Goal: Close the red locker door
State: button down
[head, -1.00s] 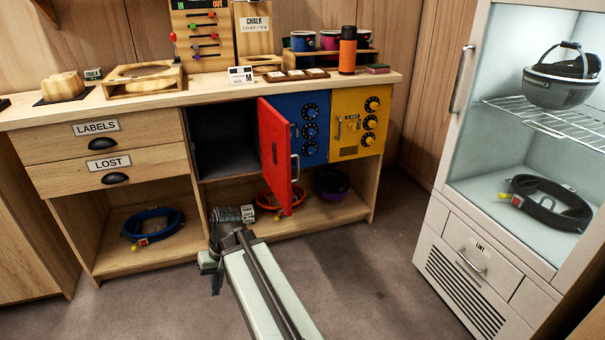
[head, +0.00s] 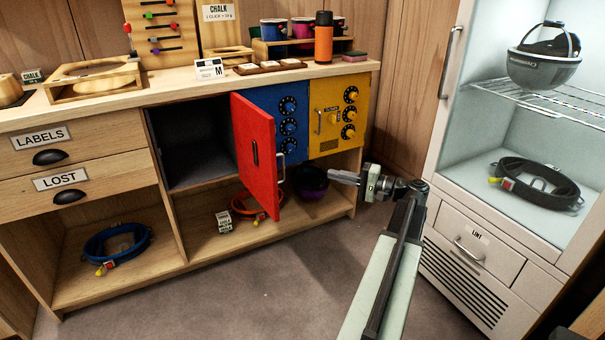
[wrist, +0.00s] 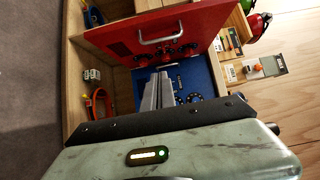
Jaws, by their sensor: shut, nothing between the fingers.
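The red locker door (head: 254,155) stands swung out, open, from the cabinet front in the head view. The dark empty compartment (head: 190,138) shows to its left, and the blue locker (head: 287,124) is to its right. A silver handle (head: 281,168) sits on the door. My gripper (head: 333,177) is shut and empty, to the right of the door, in front of the cabinet's lower shelf and apart from the door. In the wrist view, the red door (wrist: 160,35) with its handle (wrist: 157,41) lies beyond the shut fingers (wrist: 154,92).
The yellow locker (head: 337,116) is above my gripper. The floor in front is clear.

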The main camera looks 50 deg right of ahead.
jog(key=a+x, duration=0.2)
jog(key=x, duration=1)
jog(key=shift+a+f, duration=0.2)
jog(key=shift+a, duration=0.3)
jog(key=shift+s+a, duration=0.1)
